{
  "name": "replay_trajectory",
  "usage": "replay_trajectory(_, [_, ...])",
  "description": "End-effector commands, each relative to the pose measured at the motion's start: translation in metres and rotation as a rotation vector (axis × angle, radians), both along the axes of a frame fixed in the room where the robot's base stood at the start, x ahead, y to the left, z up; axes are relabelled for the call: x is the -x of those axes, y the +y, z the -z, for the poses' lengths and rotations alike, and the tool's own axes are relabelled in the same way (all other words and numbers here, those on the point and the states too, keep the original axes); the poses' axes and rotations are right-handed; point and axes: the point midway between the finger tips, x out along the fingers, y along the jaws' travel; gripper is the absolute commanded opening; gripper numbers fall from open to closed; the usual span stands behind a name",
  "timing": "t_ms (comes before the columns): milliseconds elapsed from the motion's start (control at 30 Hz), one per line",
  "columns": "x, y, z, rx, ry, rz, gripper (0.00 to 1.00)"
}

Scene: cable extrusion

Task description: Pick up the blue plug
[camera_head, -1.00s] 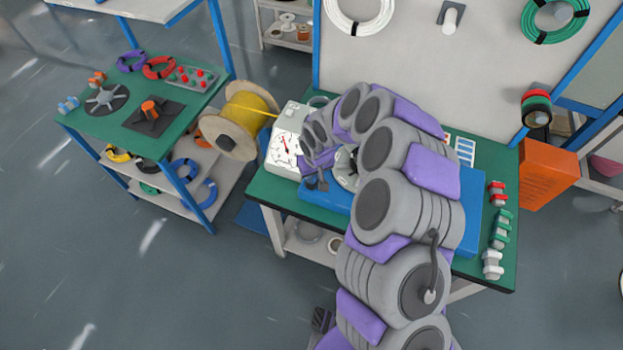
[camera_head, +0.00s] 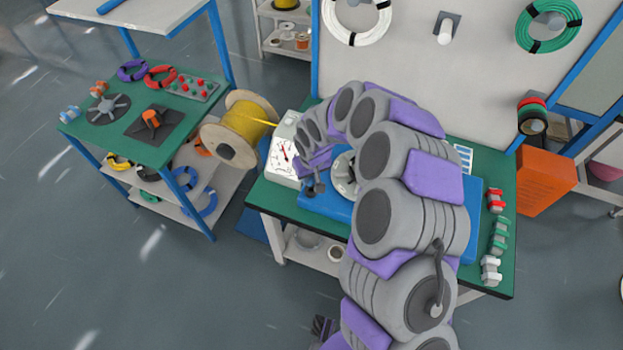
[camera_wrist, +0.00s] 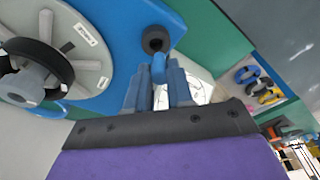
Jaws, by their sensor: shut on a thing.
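In the wrist view, a small blue rounded piece, the blue plug (camera_wrist: 159,68), shows between the tips of my gripper (camera_wrist: 160,82). My gripper is shut on it, and the fingers hide its lower part. Just beyond the plug is a black round fitting (camera_wrist: 155,40) on the blue machine base (camera_wrist: 120,20); I cannot tell whether the plug touches it. In the head view my gripper (camera_head: 316,184) is small and dark at the left end of the blue base (camera_head: 330,207), and the plug cannot be made out there.
A grey spoked wheel (camera_wrist: 88,65) sits on the base beside my gripper. A white gauge box (camera_head: 284,150) and a yellow cable spool (camera_head: 240,128) stand to the left. Red, green and white connectors (camera_head: 496,235) line the bench's right side. Open floor separates the left green table (camera_head: 100,140).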

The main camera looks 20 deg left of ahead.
Motion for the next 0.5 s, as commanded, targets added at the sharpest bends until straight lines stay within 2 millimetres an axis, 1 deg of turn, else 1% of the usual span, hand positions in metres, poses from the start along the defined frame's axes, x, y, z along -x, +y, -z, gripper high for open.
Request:
replay_trajectory(33, [0.011, 0.000, 0.001, 0.006, 0.008, -0.006, 0.00])
replay_trajectory(267, [0.051, 0.007, -0.002, 0.009, 0.007, -0.004, 0.00])
replay_trajectory(300, [0.061, 0.010, -0.003, 0.007, 0.006, -0.008, 0.00])
replay_trajectory(500, [0.103, 0.019, -0.008, 0.007, 0.005, -0.006, 0.00])
